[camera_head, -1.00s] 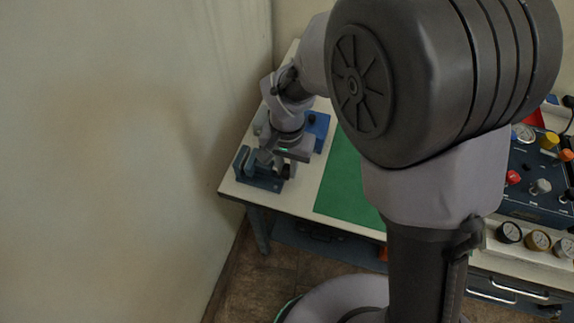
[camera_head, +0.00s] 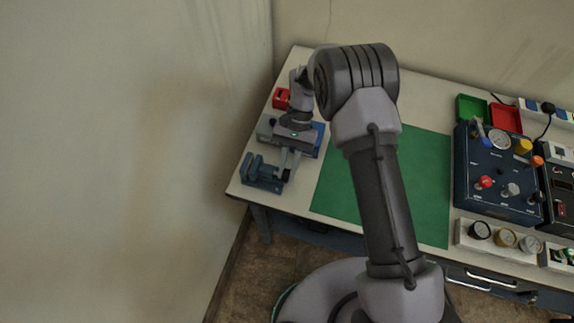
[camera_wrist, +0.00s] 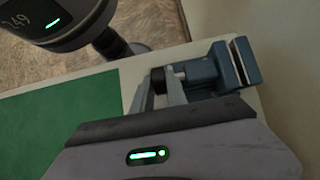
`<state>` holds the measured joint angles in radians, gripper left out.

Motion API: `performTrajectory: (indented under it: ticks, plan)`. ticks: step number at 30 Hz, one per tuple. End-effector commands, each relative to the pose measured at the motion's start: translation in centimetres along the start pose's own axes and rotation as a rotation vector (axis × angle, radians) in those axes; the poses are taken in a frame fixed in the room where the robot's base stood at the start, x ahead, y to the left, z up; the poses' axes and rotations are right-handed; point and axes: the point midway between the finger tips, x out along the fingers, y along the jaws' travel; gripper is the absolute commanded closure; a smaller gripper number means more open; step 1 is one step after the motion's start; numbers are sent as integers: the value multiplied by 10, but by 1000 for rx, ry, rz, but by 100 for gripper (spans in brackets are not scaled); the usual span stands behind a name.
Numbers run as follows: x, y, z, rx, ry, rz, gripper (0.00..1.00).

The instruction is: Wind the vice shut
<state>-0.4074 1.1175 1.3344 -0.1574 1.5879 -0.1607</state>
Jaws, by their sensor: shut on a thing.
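The blue vice (camera_head: 262,180) sits near the table's left front corner. In the wrist view (camera_wrist: 208,74) its two upright jaws stand close together with a narrow gap between them. My gripper (camera_head: 285,174) is at the vice's right end in the head view. In the wrist view my gripper (camera_wrist: 163,76) has its two fingers around a dark, round handle part (camera_wrist: 158,82) at the end of the vice's screw. The fingers partly hide this part. The screw itself is mostly hidden.
A green mat (camera_head: 420,190) lies right of the vice. A blue block (camera_head: 318,138) and a red box (camera_head: 281,98) are behind it. A blue gauge panel (camera_head: 490,180) stands at the right. The wall (camera_head: 120,160) is close on the left.

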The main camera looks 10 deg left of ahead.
Motion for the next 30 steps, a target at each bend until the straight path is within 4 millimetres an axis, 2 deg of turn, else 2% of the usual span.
performTrajectory:
  ticks: [10,26,27,30]
  plan:
    - [2,2,-4,0,-127,4,100]
    - [2,3,-4,1,-149,7,100]
    - [3,3,-4,1,-149,8,76]
    - [2,2,-4,1,-149,6,60]
